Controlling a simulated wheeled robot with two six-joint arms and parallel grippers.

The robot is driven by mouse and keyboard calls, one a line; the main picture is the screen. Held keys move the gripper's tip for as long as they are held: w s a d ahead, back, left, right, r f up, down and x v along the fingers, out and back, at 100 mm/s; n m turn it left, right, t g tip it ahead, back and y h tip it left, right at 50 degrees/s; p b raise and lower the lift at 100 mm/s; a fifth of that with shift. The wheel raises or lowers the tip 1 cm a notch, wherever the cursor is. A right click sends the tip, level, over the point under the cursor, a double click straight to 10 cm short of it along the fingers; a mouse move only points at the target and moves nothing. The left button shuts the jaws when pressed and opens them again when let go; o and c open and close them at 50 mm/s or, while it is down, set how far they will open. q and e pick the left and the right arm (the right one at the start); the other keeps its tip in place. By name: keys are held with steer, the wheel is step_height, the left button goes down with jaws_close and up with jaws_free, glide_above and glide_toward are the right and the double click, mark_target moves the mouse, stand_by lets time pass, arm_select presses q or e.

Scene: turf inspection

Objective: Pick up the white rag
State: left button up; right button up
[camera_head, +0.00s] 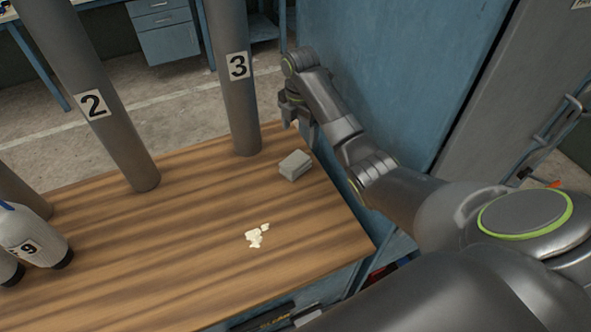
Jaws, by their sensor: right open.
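My right gripper (290,118) is open and empty, beyond the rag toward the back right corner of the table. It points down and is apart from the rag. My left gripper is not in view.
A cream-coloured patch (257,235) lies on the table (190,245) in front of the rag. Grey columns marked 2 (93,105) and 3 (238,70) stand at the back. A bottle marked 9 (30,240) stands left. A blue cabinet (400,70) is behind my right arm.

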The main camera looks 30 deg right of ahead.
mark_target(296, 160)
step_height(296, 160, down, 7)
steer(key=b, duration=0.6)
steer(key=shift+f, duration=0.2)
steer(key=shift+f+b, duration=0.45)
steer(key=shift+b, duration=0.25)
steer(key=shift+a+f, duration=0.1)
steer(key=shift+f, duration=0.1)
steer(key=f, duration=0.3)
steer(key=shift+w+a+f, duration=0.2)
steer(key=shift+w+a, duration=0.05)
steer(key=shift+a, duration=0.1)
steer(key=shift+f, duration=0.6)
steer(key=c, duration=1.1)
steer(key=shift+r, duration=0.15)
